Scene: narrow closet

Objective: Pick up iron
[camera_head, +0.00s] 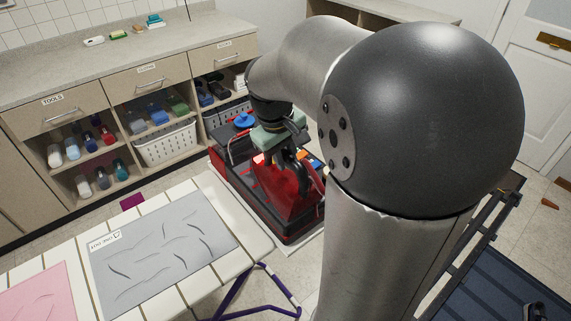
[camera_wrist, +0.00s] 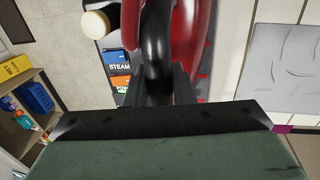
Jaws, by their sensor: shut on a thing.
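The iron (camera_head: 279,192) is red with a black handle. It is on or just above a long black-and-red base (camera_head: 283,236) on the floor, beyond the ironing board; I cannot tell if they touch. My gripper (camera_head: 287,162) reaches down onto the iron from above. In the wrist view, the red iron (camera_wrist: 197,40) lies beyond the green gripper body. The dark fingers of my gripper (camera_wrist: 156,88) are shut around its curved black handle. The fingertips and the iron's underside are hidden.
An ironing board with a grey cloth (camera_head: 160,245) and a pink cloth (camera_head: 38,297) stands in front. Shelves with bottles and a white basket (camera_head: 167,146) line the back left under a counter. Blue and orange labelled buttons (camera_wrist: 120,69) sit beside the iron.

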